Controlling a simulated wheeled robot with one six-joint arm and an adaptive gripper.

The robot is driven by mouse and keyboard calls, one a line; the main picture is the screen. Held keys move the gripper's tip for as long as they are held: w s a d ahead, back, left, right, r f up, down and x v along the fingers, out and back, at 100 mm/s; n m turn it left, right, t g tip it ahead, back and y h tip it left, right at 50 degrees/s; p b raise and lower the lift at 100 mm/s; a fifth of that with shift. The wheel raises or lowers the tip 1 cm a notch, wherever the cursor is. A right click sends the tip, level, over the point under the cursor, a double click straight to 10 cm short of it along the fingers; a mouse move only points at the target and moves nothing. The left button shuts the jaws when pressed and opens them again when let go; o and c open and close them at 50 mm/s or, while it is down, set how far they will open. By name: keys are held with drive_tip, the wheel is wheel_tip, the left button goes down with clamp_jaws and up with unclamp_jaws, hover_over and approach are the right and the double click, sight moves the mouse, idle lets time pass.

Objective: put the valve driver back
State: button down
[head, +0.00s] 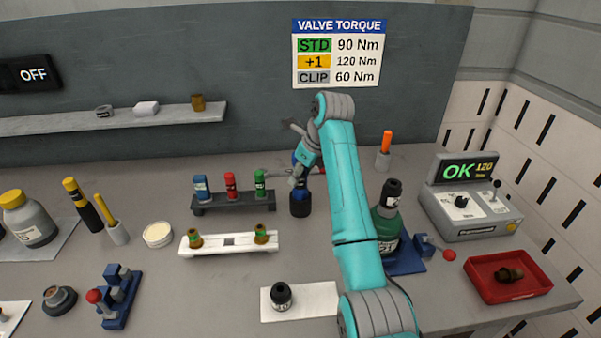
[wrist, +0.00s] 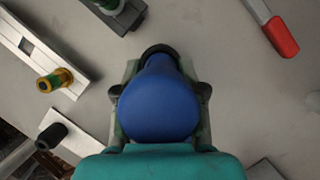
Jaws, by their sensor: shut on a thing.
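My gripper (head: 300,178) is shut on a blue, rounded tool that I take to be the valve driver (wrist: 160,98). In the wrist view its bulbous blue handle sits between the fingers (wrist: 160,92), with a dark ring at its far end. In the head view the gripper points down over the back middle of the bench, and a dark blue and black cylindrical body (head: 300,204) shows upright right below it. I cannot tell whether that body is part of the driver or a holder around it. The gripper and arm hide part of the driver.
A dark rack (head: 233,203) with blue, red and green pieces stands close on the left. A white rack (head: 212,248) stands in front of it. A red-handled tool (wrist: 280,36) lies nearby. A green bottle (head: 387,222) and red tray (head: 483,289) are right.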

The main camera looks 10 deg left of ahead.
drive_tip(key=shift+f, duration=1.1)
drive_tip(key=c, duration=0.6)
unclamp_jaws()
drive_tip(key=shift+f, duration=0.1)
wheel_tip(320, 180, up, 6)
drive_tip(key=shift+r, duration=0.1)
idle(0.3)
